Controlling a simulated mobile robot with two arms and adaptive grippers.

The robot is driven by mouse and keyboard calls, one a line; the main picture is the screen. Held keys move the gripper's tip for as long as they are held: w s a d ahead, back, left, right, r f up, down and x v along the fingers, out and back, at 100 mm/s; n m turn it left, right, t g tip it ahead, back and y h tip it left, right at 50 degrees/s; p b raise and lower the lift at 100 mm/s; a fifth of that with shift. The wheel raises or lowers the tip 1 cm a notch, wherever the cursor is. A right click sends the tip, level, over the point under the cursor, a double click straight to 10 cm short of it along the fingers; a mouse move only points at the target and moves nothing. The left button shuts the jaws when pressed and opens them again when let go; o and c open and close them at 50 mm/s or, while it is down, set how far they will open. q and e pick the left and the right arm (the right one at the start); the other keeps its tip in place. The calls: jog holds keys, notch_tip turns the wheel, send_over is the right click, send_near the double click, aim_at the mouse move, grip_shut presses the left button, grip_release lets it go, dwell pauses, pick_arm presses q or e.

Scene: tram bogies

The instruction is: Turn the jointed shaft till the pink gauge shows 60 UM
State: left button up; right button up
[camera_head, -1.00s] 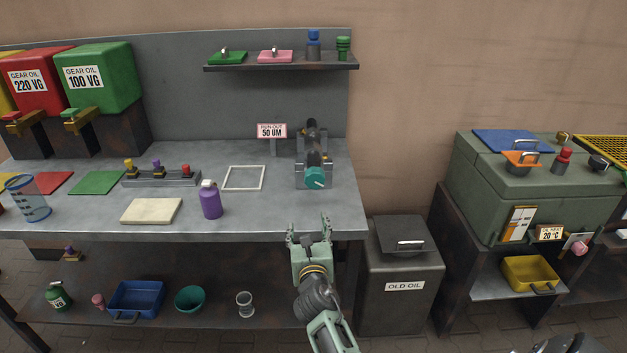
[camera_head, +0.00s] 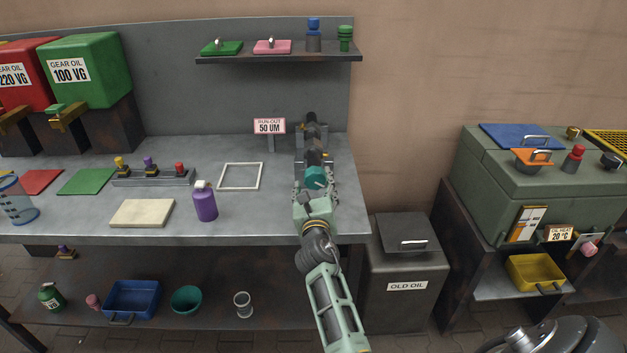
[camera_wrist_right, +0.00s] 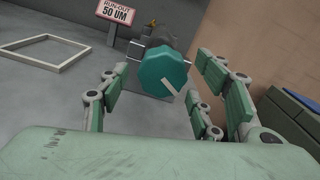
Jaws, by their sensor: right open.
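The jointed shaft (camera_head: 312,135) lies in its grey stand at the right of the bench, with a teal knob (camera_head: 315,177) on its near end. The knob has a white line, which in the right wrist view (camera_wrist_right: 163,74) points to the lower right. The pink-framed gauge (camera_head: 269,127) stands left of the shaft and reads 50 UM; it also shows in the right wrist view (camera_wrist_right: 117,13). My right gripper (camera_head: 315,188) is open, its fingers on either side of the knob and apart from it in the wrist view. My left gripper is not in view.
A shelf (camera_head: 280,59) hangs above. An old oil bin (camera_head: 404,285) stands right of the bench.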

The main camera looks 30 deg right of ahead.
aim_at(314, 182)
jog(key=shift+x, duration=1.2)
jog(key=shift+w+d+f, duration=0.15)
jog(key=shift+w+d, duration=0.05)
jog(key=shift+w, duration=0.1)
jog(key=shift+c, duration=0.4)
jog(key=c, duration=1.1)
jog(key=shift+o, duration=0.2)
jog(key=shift+m, duration=0.3)
